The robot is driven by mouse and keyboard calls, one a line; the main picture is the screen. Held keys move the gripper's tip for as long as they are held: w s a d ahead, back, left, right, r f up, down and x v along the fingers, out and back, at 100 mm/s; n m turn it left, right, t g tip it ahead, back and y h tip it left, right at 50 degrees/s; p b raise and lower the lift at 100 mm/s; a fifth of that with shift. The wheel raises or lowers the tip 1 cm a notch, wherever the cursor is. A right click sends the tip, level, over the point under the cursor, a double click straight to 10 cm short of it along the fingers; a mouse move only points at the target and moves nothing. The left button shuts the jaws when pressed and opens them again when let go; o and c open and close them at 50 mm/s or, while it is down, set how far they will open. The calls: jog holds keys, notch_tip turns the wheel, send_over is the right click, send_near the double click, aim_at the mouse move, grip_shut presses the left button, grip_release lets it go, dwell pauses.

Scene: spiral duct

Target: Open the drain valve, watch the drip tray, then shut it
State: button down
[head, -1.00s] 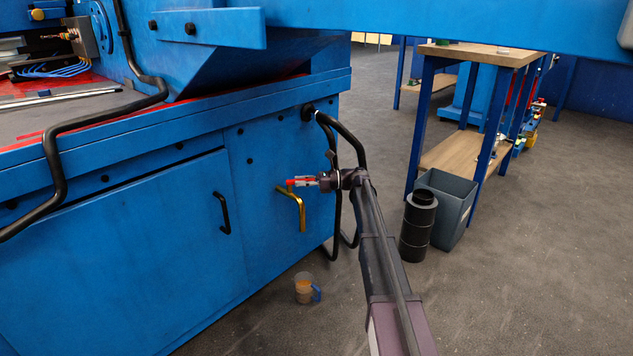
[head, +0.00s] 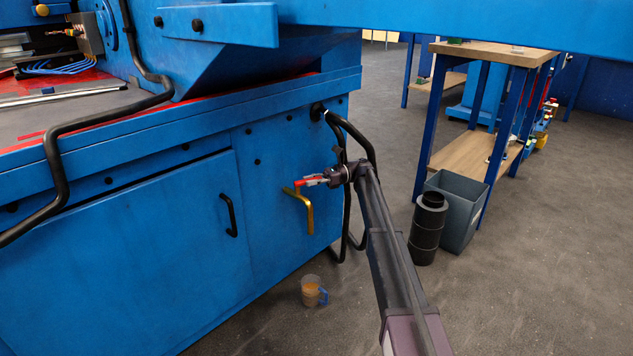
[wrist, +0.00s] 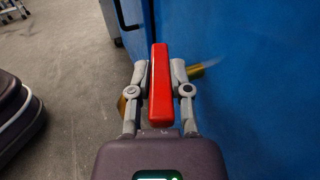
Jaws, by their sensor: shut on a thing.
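The drain valve's red lever (head: 312,181) is at the blue machine's side panel, just above the brass spout (head: 308,212), which bends downward. My gripper (head: 325,178) is shut on the lever. In the wrist view the red lever (wrist: 160,85) stands between the two grey fingers of my gripper (wrist: 160,80), and brass parts (wrist: 203,70) show behind them. A clear jug (head: 312,290) with a blue handle and orange-brown liquid stands on the floor below the spout. I cannot make out a separate drip tray or any flow from the spout.
A black hose (head: 350,130) loops from the panel close behind my wrist. A black ribbed cylinder (head: 428,230) and a grey bin (head: 457,212) stand to the right, beside a wooden workbench (head: 490,53). The floor in front of the jug is clear.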

jog(key=shift+d, duration=0.1)
jog(key=c, duration=0.6)
grip_release()
jog(key=shift+s+a, duration=0.1)
jog(key=shift+a, duration=0.15)
jog(key=shift+c, duration=0.4)
jog(key=c, duration=0.7)
jog(key=shift+r+p, duration=1.15)
jog(key=shift+p, duration=0.05)
grip_shut()
jog(key=shift+r, duration=0.2)
